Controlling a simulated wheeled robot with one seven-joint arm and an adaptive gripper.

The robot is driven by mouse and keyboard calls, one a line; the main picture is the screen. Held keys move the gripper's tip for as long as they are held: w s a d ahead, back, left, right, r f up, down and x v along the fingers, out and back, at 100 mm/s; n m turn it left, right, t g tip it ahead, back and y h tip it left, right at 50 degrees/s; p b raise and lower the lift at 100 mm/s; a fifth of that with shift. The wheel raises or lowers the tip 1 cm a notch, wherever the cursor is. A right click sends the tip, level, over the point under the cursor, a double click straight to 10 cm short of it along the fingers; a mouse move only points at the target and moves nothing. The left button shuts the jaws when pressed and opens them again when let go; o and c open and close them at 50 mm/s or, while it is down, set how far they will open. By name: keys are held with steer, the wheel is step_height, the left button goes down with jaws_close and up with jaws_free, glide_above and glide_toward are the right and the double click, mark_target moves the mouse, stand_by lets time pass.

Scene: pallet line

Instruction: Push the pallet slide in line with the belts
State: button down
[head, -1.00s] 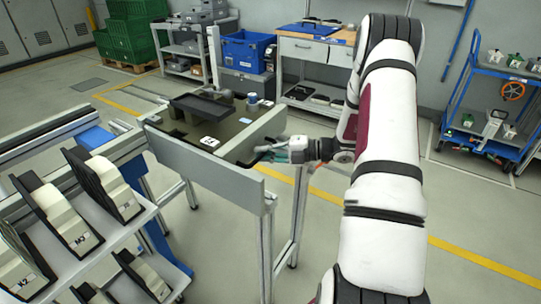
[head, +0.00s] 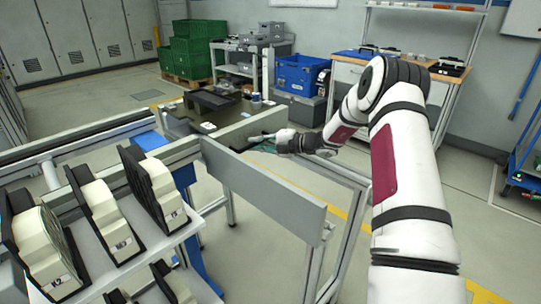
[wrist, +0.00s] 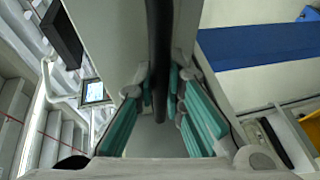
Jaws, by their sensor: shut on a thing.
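The pallet slide shows as a long grey front panel (head: 265,195) on a metal frame, with a grey side wall (head: 238,130) behind it. My gripper (head: 255,142) is at the right end of this wall. In the wrist view, the teal fingers of my gripper (wrist: 160,85) are closed on either side of a dark bar (wrist: 159,45), which seems to belong to the slide. The belt line (head: 85,140) runs up from the left to the panel's left end. I cannot tell from here how exactly the slide and belts line up.
A dark tray (head: 212,101) sits behind the slide's wall. A rack with several cream-and-black parts (head: 105,215) stands at the front left. A blue bin (head: 300,75) and a workbench (head: 400,85) stand at the back.

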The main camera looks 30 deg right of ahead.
steer(key=w, duration=0.1)
steer(key=w+a+b, duration=0.1)
steer(key=w, duration=0.1)
steer(key=shift+w+a, duration=0.15)
steer(key=shift+w, duration=0.3)
steer(key=shift+r, duration=0.1)
steer(key=c, duration=1.7)
jaws_free()
steer(key=shift+w, duration=0.1)
steer(key=shift+o, duration=0.2)
steer(key=v, duration=1.2)
steer(key=shift+a, duration=0.1)
